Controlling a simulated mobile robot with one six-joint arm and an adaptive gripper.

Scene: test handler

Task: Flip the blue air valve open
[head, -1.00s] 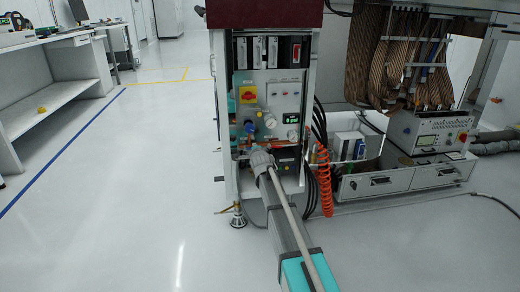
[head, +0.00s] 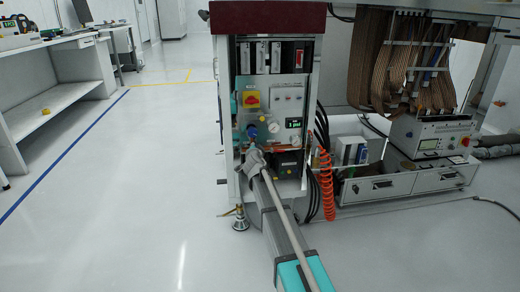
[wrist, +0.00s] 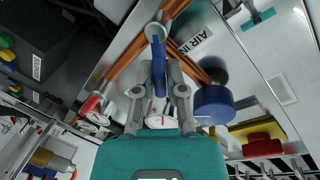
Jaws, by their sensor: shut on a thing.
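The blue air valve lever (wrist: 159,66) shows in the wrist view as a narrow blue handle on a round metal fitting, beside the "AIR IN" label (wrist: 194,41). My gripper (wrist: 159,80) has its two grey fingers closed on either side of the lever. In the head view my gripper (head: 253,161) is at the lower left of the cabinet's front panel, and the lever cannot be made out there.
A round blue knob (wrist: 214,104) is close to the right finger in the wrist view. A red and yellow switch (head: 251,98) is higher on the panel. An orange coiled hose (head: 326,188) hangs at the cabinet's right. The floor at left is clear.

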